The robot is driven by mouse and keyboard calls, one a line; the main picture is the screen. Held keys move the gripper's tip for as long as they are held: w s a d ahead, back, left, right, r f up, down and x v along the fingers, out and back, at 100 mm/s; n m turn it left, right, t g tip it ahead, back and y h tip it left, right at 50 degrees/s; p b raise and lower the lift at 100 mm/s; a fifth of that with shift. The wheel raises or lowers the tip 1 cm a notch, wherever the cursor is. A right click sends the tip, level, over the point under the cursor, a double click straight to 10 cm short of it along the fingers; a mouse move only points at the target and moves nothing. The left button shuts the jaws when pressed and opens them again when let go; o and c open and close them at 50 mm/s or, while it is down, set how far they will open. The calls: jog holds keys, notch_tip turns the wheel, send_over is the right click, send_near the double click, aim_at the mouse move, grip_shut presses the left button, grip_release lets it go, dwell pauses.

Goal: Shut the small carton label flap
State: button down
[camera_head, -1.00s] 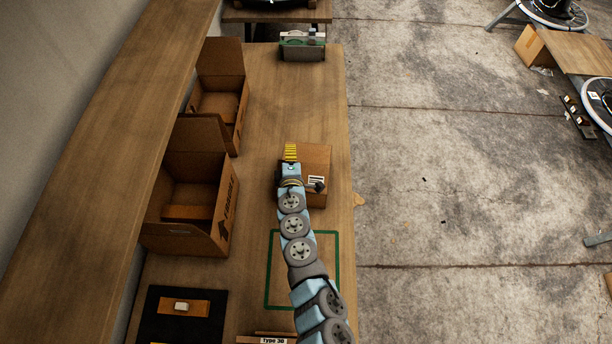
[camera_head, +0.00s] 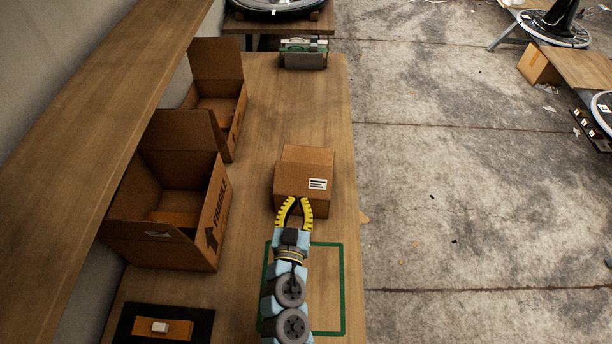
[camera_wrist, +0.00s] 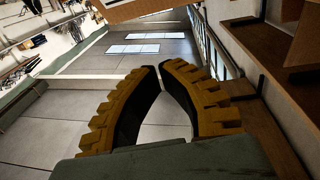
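The small brown carton (camera_head: 303,171) stands on the bench, right of the large boxes, with a white barcode label (camera_head: 318,184) on the side facing me. Its top looks flat in the head view, but I cannot make out the flap's edge or whether it is fully down. My gripper (camera_head: 297,199) is at the near side of the carton, its yellow fingers overlapping the carton's lower front; contact is unclear. In the wrist view the two fingertips (camera_wrist: 159,67) nearly meet, with nothing visible between them.
Two open cardboard boxes stand at left, one marked FRAGILE (camera_head: 216,213) and one behind it (camera_head: 236,118). A green outlined square (camera_head: 342,290) lies under my arm. A black mat (camera_head: 203,325) is front left.

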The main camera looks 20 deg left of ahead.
send_over(306, 174)
jog(key=s, duration=0.4)
jog(key=shift+w+d+f+b, duration=0.1)
jog(key=shift+w+f+b, duration=0.1)
jog(key=shift+w, duration=0.25)
jog(key=shift+w+d+f+b, duration=0.1)
jog(key=shift+w+f, duration=0.1)
jog(key=shift+w, duration=0.25)
jog(key=shift+w+a+f+b, duration=0.25)
jog(key=shift+w+f+b, duration=0.05)
jog(key=shift+w+f, duration=0.55)
jog(key=shift+w+a+r+p, duration=0.1)
jog(key=shift+r+p, duration=0.1)
jog(key=shift+p, duration=0.6)
jog(key=shift+f, duration=0.15)
jog(key=shift+p, duration=0.4)
jog(key=shift+w+f+g+h+p, duration=0.1)
jog(key=shift+w+g+h+p, duration=0.15)
jog(key=shift+p, duration=0.25)
